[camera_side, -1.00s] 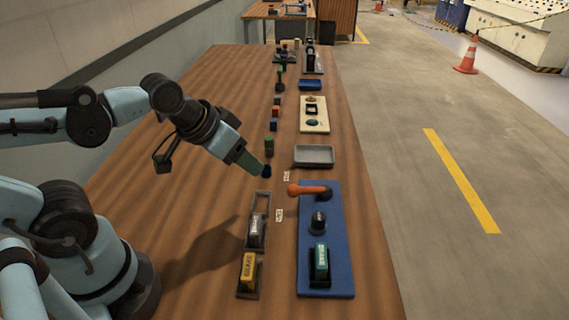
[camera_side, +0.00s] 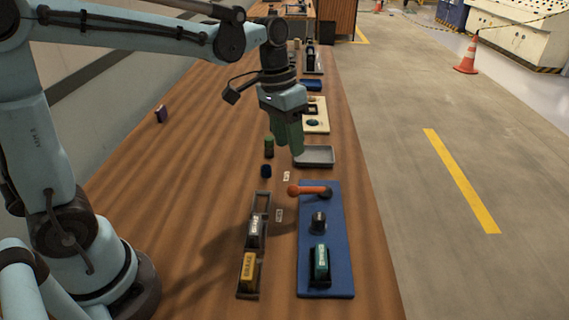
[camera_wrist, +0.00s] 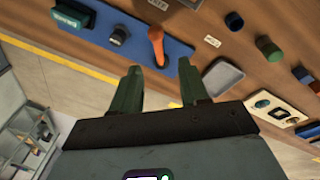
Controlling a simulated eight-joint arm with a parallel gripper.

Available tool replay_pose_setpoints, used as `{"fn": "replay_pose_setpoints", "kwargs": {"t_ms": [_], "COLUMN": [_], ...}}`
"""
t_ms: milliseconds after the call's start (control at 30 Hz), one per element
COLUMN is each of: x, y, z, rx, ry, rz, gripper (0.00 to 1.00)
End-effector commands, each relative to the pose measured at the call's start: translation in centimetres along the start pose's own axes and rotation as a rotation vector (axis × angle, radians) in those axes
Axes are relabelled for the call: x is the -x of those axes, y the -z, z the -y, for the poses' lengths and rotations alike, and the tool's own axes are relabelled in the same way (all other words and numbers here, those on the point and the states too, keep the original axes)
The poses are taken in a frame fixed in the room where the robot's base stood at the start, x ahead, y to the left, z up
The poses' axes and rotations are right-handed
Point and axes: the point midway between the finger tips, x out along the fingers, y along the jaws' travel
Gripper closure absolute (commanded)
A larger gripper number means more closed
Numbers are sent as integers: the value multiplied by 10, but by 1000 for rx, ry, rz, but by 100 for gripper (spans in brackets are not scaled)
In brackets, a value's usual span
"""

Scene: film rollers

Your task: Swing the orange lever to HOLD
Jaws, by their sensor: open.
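The orange lever (camera_side: 309,190) is on a blue panel (camera_side: 335,240); its rounded end points left, past the panel's edge. In the wrist view, the lever (camera_wrist: 156,42) shows above my fingertips. Two small white labels, one farther back (camera_side: 286,176) and one nearer (camera_side: 279,215), lie left of the panel; their words are too small to read for sure. My gripper (camera_side: 289,146) has green fingers pointing down and is in the air, apart from the lever. In the wrist view, my gripper (camera_wrist: 159,72) is open with nothing between its fingers.
The panel also bears a black knob (camera_side: 318,222) and a teal switch (camera_side: 320,262). Left of it is a dark frame with a yellow block (camera_side: 248,268). A grey tray (camera_side: 316,156), a dark blue cylinder (camera_side: 266,171) and a green cylinder (camera_side: 269,147) stand behind.

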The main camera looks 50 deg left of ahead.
Motion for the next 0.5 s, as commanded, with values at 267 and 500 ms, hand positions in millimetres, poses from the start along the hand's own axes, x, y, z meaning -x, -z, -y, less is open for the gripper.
{"fn": "replay_pose_setpoints", "kwargs": {"t_ms": [267, 500], "x": [-14, -30], "y": [19, 18], "z": [0, -1], "rx": [-29, -32], "ry": [-48, -52], "rz": [101, 108], "gripper": [56, 56]}}
